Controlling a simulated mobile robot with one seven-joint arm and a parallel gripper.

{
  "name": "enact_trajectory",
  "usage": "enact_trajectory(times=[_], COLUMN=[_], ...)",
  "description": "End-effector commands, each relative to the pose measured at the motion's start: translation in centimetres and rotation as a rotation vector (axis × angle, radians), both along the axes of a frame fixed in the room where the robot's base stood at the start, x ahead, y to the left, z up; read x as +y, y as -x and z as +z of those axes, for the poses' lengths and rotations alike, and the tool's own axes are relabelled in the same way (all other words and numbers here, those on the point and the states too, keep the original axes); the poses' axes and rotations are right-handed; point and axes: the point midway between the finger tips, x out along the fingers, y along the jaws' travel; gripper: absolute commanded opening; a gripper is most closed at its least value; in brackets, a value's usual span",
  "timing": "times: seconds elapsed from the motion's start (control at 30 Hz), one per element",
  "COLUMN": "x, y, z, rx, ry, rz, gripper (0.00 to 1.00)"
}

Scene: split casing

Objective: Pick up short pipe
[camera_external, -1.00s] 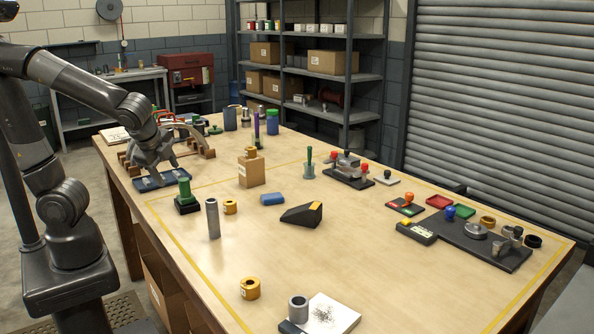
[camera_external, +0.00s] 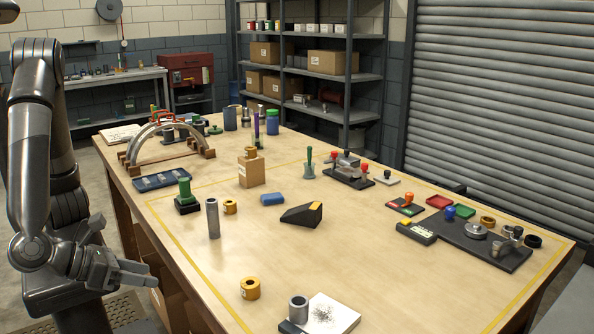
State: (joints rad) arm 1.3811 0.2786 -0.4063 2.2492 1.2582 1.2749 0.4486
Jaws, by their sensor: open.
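A short, wide grey pipe (camera_external: 298,309) stands upright at the near edge of the table, by a white pad with dark specks. A taller, thinner grey pipe (camera_external: 213,218) stands upright farther back, near the left side. My gripper (camera_external: 152,276) is open and empty, just left of the table's left edge in the picture. It is apart from both pipes, with its fingers pointing right. Both pipes are in plain sight.
A brass ring (camera_external: 250,288) lies left of the short pipe, and a black wedge (camera_external: 302,214) lies beyond it. A green-topped block (camera_external: 186,198) stands beside the tall pipe. The right front of the table (camera_external: 420,285) is clear.

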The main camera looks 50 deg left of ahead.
Motion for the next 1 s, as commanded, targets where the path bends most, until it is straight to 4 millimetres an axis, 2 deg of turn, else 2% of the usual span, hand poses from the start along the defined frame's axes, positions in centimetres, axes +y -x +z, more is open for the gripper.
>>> enact_trajectory(times=[0.03, 0.1, 0.27, 0.4, 0.53, 0.7, 1.0], x=[-0.7, -0.9, 1.7, 5.1, 8.5, 11.0, 13.6], y=[1.2, 0.6, -5.8, -11.0, -14.9, -17.1, -19.6], z=[-0.6, -1.2, -1.7, -1.7, -1.1, -0.4, -0.2], rx=[-0.016, -0.052, -0.15, -0.254, -0.36, -0.444, -0.455], ry=[-0.023, -0.055, -0.13, -0.212, -0.294, -0.358, -0.367], rz=[-0.045, -0.031, 0.205, 0.43, 0.63, 0.773, 0.796], gripper=[0.55, 0.55, 0.55, 0.55, 0.55, 0.55, 0.55])
